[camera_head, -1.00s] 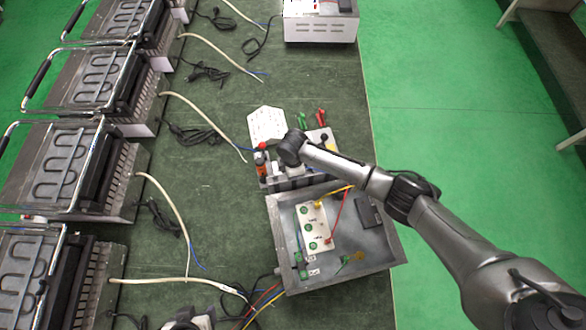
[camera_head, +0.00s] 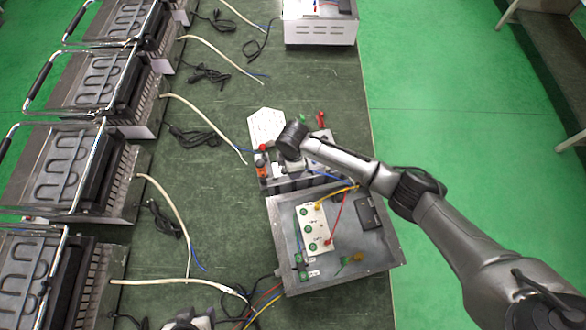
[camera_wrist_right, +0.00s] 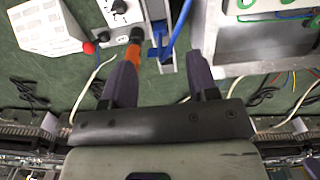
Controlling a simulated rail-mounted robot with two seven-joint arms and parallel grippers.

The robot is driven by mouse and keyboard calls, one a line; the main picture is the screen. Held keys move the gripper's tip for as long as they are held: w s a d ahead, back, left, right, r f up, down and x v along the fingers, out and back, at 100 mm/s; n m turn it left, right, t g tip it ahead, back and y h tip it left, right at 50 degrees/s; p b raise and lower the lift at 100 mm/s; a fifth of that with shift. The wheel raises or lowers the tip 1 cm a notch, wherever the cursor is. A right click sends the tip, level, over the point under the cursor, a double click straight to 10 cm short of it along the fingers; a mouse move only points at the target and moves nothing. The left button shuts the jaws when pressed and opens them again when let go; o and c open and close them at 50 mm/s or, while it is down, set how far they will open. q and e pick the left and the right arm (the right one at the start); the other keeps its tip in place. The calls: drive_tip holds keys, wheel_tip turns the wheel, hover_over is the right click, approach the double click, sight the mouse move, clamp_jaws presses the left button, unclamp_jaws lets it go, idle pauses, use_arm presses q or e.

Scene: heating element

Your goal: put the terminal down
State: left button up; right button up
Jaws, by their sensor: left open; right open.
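The terminal appears to be the small blue piece (camera_wrist_right: 159,50) in the right wrist view, lying by a metal block with a blue wire (camera_wrist_right: 181,28) next to it. In the head view my right wrist hides those fingers, and the blue wire (camera_head: 335,178) shows below the arm. My left gripper (camera_head: 193,319) is partly visible at the bottom edge and open; its fingertips are hard to make out.
An open metal box (camera_head: 372,262) with wired terminals stands below the clamp fixture (camera_head: 262,172). Heater units (camera_head: 60,165) line the left, with loose cables (camera_head: 185,225) between.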

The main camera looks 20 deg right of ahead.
wheel_tip(320, 180, up, 7)
idle(0.3)
drive_tip(key=shift+r, duration=0.1)
drive_tip(key=s+a+f+m+t+y, duration=0.1)
drive_tip(key=s+a+f+m, duration=0.15)
drive_tip(key=s, duration=0.45)
drive_tip(key=s+a+f+m+y, duration=0.1)
drive_tip(key=s+a+m+y, duration=0.15)
drive_tip(key=s, duration=0.45)
drive_tip(key=s+d+r+m+t+h, duration=0.1)
drive_tip(key=s+d+m, duration=0.3)
drive_tip(key=s, duration=0.4)
drive_tip(key=s+d+r+m+t+h, duration=0.1)
drive_tip(key=s+d+r+m+h, duration=0.1)
drive_tip(key=s+d+m, duration=0.3)
drive_tip(key=s+d, duration=0.2)
drive_tip(key=s, duration=0.2)
drive_tip(key=shift+d+t, duration=0.25)
drive_tip(key=shift+t, duration=0.05)
